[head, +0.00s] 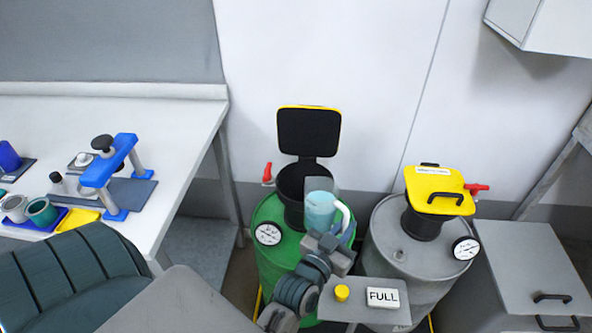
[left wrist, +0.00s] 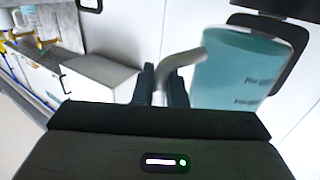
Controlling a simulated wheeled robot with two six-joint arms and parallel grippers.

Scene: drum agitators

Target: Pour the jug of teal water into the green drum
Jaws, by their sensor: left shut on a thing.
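The jug (head: 320,212) is clear with teal water in it and looks roughly upright. My left gripper (head: 343,240) is shut on its pale handle. In the left wrist view the two dark fingers (left wrist: 161,85) close around the handle (left wrist: 182,62), and the jug (left wrist: 238,72) is on the right. The green drum (head: 276,255) has a black funnel (head: 292,184) with its lid (head: 308,132) standing open. The jug overlaps the right front of the funnel in the head view. No water stream shows. My right gripper is not in view.
A grey drum (head: 388,232) with a shut yellow lid (head: 437,190) stands to the right. A small panel with a yellow button (head: 342,292) and a FULL sign (head: 382,296) is in front. A white bench (head: 190,125) with tools is left, a grey cabinet (head: 525,262) right.

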